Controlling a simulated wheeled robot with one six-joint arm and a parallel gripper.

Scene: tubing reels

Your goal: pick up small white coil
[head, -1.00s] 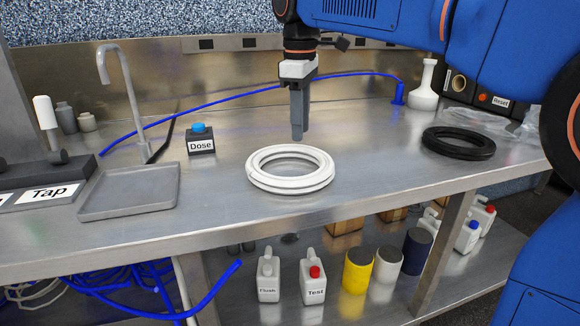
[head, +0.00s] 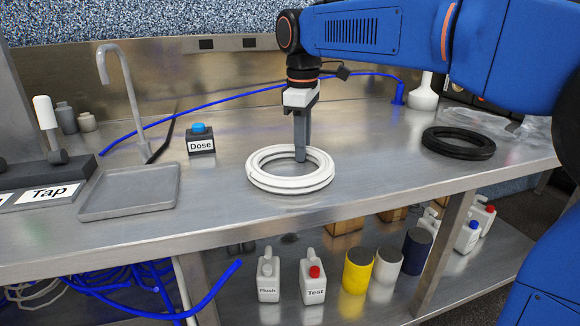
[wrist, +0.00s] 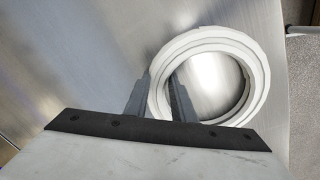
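The small white coil (head: 262,180) lies flat on the steel bench, near its front edge. In the wrist view the white coil (wrist: 258,72) fills the upper right. I cannot tell whether either finger touches the coil.
A black coil (head: 458,143) lies to the right. A Dose button box (head: 201,142), a grey tray (head: 130,192) and a tap (head: 125,85) stand to the left. A blue tube (head: 240,95) runs behind. A white flask (head: 424,98) stands at the back right. The bench around the white coil is clear.

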